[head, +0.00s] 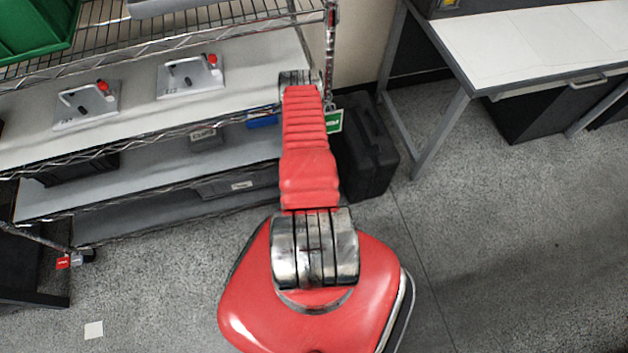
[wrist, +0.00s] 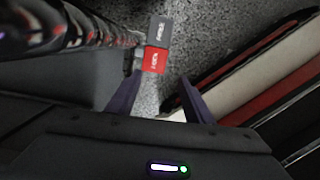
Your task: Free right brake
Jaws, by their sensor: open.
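A caster brake with a grey tab (wrist: 160,30) and a red tab (wrist: 155,60) shows in the wrist view, just beyond my fingertips and slightly left of the middle. Both tabs carry lettering too small to read. My gripper (wrist: 160,80) is open, with its two dark fingers apart and only floor between them; it does not touch the tabs. In the head view my gripper is hidden beyond my red arm. A similar red tab (head: 63,262) and grey tab (head: 77,259) sit low at the rack's left foot; I cannot tell whether they are the same brake.
A wire rack (head: 150,115) with several shelves stands at the left. A black case (head: 367,150) stands beside its right end, near a hanging green tag (head: 333,121). A white bench (head: 540,50) is at the right. The floor (head: 500,240) there is clear.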

